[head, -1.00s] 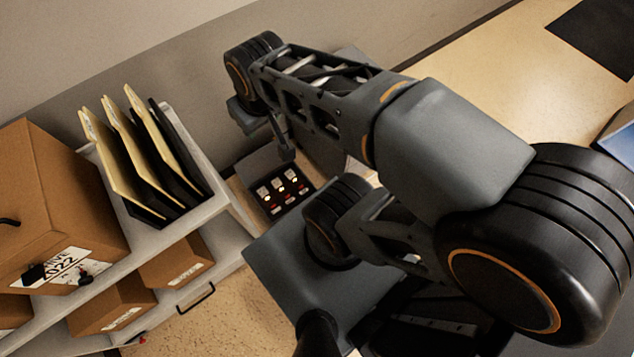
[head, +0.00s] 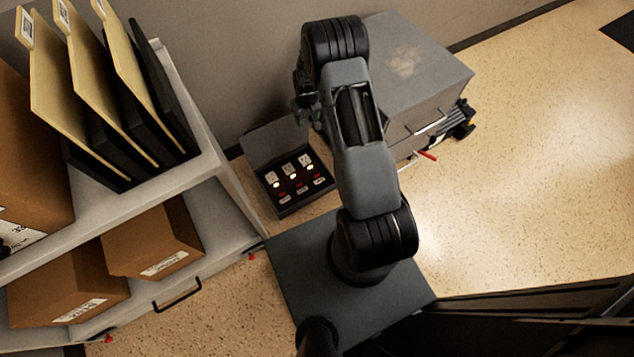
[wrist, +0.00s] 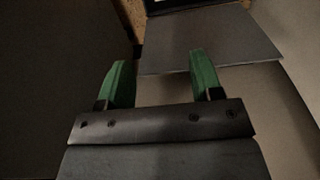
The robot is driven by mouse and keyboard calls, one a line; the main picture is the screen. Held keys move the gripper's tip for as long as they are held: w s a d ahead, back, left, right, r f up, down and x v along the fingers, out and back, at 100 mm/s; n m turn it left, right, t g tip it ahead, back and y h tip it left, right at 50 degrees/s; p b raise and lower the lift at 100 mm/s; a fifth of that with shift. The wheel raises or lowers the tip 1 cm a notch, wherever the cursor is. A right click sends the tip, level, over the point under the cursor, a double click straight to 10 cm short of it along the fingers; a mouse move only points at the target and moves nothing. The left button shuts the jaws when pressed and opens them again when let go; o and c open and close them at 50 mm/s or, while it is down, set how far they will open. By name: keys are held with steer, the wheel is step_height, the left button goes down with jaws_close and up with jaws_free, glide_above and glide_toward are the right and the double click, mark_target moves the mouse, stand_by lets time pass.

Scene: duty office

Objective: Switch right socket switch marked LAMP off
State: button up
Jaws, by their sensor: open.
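A dark floor box (head: 283,207) stands open with its grey lid (head: 272,142) raised behind it. Inside are three pale sockets in a row, each with a glowing light beneath, then red parts and small labels too small to read. The right socket (head: 305,160) and its light (head: 310,167) show clear of my arm. My gripper (head: 303,112) is above the lid, beyond the sockets, partly hidden by my arm. In the wrist view its two green fingers (wrist: 160,85) are apart and empty, with the lid (wrist: 215,45) ahead and the box edge at the top.
A shelf unit (head: 215,165) with folders (head: 85,85) and cardboard boxes (head: 152,238) stands close on the left. A grey cabinet (head: 425,75) stands right of the floor box against the wall. Open floor (head: 500,190) lies to the right.

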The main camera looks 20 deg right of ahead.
steer(key=g+b, duration=0.1)
steer(key=b, duration=0.5)
glide_above(317, 175)
step_height(317, 175, down, 27)
step_height(317, 175, down, 13)
steer(key=b, duration=0.5)
steer(key=shift+w+r+b, duration=0.1)
steer(key=shift+r+b, duration=0.1)
steer(key=shift+b, duration=0.2)
